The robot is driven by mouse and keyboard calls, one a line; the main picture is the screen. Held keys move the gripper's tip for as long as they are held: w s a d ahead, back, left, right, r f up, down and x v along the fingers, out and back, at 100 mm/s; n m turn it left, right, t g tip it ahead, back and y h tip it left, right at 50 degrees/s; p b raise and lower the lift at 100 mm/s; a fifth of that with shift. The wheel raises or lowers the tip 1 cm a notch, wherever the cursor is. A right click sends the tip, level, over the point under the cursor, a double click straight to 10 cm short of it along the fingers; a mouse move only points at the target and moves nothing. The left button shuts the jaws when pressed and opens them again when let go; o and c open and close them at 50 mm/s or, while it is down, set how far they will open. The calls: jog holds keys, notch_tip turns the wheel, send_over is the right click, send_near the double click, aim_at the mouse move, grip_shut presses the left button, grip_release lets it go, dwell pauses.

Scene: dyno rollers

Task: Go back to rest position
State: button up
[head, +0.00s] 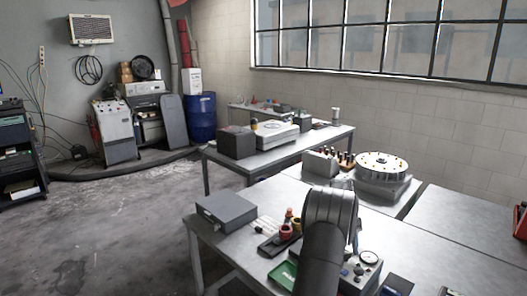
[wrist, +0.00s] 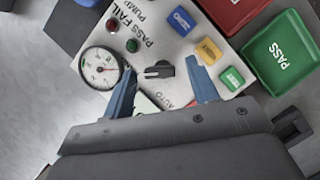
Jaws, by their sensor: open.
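In the wrist view my gripper (wrist: 160,70) is open, its two blue fingers apart with nothing held between them. The fingers lie over a grey control panel (wrist: 165,45). A black knob (wrist: 158,70) on the panel shows between the fingertips, near the "AUTO" lettering. A round dial gauge (wrist: 101,67) is beside the left finger. In the head view my dark arm rises from the bottom centre and bends over the front table (head: 420,225); the fingers are hidden there. The control panel also shows in the head view (head: 372,275), right of my arm.
A grey box (head: 226,210) stands at the table's left. A round carousel (head: 381,166) stands behind. The table's right side is mostly clear.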

jog(key=n+h, duration=0.1)
jog(key=n, duration=0.2)
jog(key=n+t+h, duration=0.1)
jog(key=n, duration=0.3)
jog(key=shift+s+a, duration=0.1)
jog(key=shift+a, duration=0.1)
jog(key=n+t, duration=0.1)
jog(key=n, duration=0.2)
jog(key=n+t+h, duration=0.1)
jog(key=n, duration=0.3)
jog(key=shift+s+a+t+h, duration=0.1)
jog(key=shift+s+t+h, duration=0.05)
jog(key=shift+t+h, duration=0.15)
jog(key=v, duration=0.9)
jog(key=shift+s, duration=0.1)
dwell(1.1)
